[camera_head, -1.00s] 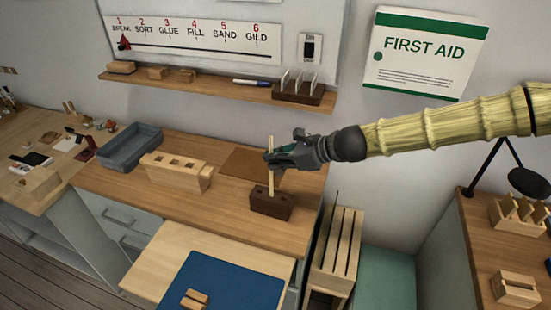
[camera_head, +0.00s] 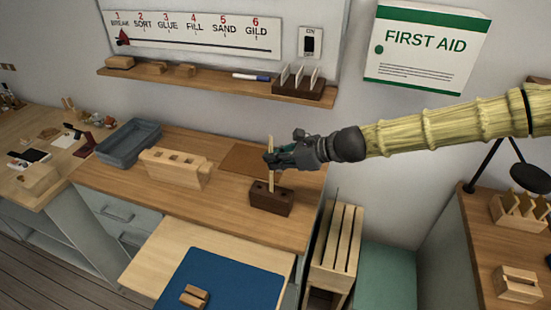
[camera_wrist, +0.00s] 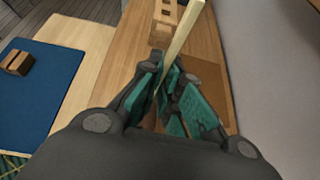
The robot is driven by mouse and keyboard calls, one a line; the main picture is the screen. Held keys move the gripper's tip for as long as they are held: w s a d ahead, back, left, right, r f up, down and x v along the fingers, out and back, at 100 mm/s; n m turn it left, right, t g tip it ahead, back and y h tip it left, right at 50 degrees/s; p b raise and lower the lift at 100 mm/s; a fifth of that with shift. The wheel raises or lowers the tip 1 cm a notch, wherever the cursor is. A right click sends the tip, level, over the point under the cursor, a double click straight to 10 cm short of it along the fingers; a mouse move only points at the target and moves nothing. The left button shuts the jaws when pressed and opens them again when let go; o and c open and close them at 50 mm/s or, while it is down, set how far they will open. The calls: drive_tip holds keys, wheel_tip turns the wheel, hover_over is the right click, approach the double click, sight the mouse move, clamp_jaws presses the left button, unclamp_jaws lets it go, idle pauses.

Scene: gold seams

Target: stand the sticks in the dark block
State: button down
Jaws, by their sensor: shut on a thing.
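A thin pale stick (camera_head: 271,174) stands nearly upright, leaning slightly, with its lower end at the top of the dark block (camera_head: 270,201). Whether that end is inside a hole I cannot tell. My gripper (camera_head: 272,158) comes in from the right and is shut on the stick around its middle. In the wrist view my gripper's green-padded fingers (camera_wrist: 170,98) close around the stick (camera_wrist: 183,35), which reaches up past them. The dark block is hidden in the wrist view. A light wooden block with holes (camera_head: 176,168) stands to the left on the bench, with no sticks seen in it.
A grey tray (camera_head: 130,143) sits left of the light block. A brown mat (camera_head: 243,158) lies behind the dark block. A blue mat (camera_head: 225,283) with a small wooden piece (camera_head: 194,296) is in front. A wall shelf (camera_head: 215,84) runs above the bench.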

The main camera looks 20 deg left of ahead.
drive_tip(key=shift+f+b, duration=0.7)
drive_tip(key=shift+f, duration=0.65)
idle(0.4)
drive_tip(key=c, duration=1.6)
unclamp_jaws()
drive_tip(key=shift+o, duration=0.2)
drive_tip(key=p+v, duration=0.5)
drive_tip(key=v, duration=0.4)
drive_tip(key=shift+p, duration=0.3)
